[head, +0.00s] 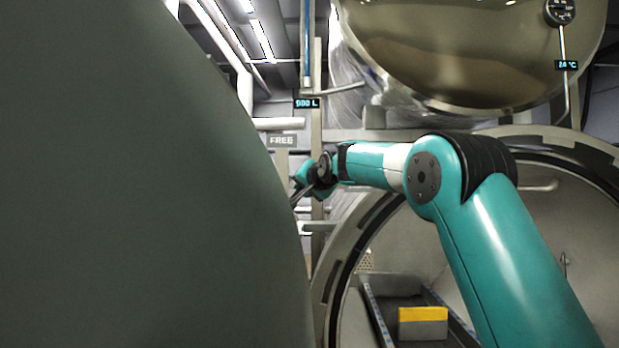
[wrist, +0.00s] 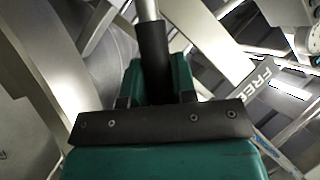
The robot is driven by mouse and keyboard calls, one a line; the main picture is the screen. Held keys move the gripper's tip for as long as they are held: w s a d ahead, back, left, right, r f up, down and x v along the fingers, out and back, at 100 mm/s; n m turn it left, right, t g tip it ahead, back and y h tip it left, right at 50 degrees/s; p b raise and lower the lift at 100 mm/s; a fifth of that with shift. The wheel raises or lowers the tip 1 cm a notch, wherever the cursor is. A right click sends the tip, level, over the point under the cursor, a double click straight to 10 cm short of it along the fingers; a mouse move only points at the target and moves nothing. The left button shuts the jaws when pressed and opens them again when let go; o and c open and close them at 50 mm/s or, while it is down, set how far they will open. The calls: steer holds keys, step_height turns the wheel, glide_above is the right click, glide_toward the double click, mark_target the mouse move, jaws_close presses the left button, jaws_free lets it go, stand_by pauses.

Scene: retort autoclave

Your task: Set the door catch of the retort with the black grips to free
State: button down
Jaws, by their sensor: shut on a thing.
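In the wrist view, my gripper (wrist: 157,82) is shut on a black grip (wrist: 153,55) at the end of a pale metal rod (wrist: 147,9). I take this to be the door catch's lever. A "FREE" label (wrist: 258,83) lies to the right of the grip. In the head view, my gripper (head: 299,193) is at the edge of the big grey-green door (head: 140,190), which partly hides it and the catch. The "FREE" plate (head: 282,141) is above it, slightly left. Which position the catch is in cannot be told.
The open retort mouth (head: 365,235) is behind my arm, with a grey and yellow block (head: 423,323) inside on rails. The door fills the left side.

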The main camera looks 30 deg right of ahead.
steer(key=a+r+n+p, duration=0.1)
steer(key=p, duration=0.1)
steer(key=w+a+r+n+g+h+p, duration=0.1)
steer(key=p, duration=0.2)
steer(key=w+a+r+n+g+p, duration=0.1)
steer(key=p, duration=0.1)
steer(key=shift+w+a, duration=0.1)
steer(key=shift+a, duration=0.1)
steer(key=w+a+n+h+p, duration=0.1)
steer(key=p, duration=0.3)
steer(key=shift+a+r+g, duration=0.2)
steer(key=shift+g, duration=0.2)
steer(key=shift+w+a+f+n+g+h+p, duration=0.2)
steer(key=shift+w+a+n+g+h+p, duration=0.3)
steer(key=shift+p, duration=0.9)
steer(key=shift+a, duration=0.1)
steer(key=c, duration=0.9)
jaws_free()
steer(key=shift+a, duration=0.1)
steer(key=shift+f, duration=0.1)
steer(key=b+v, duration=0.6)
steer(key=v, duration=1.1)
steer(key=shift+s, duration=0.25)
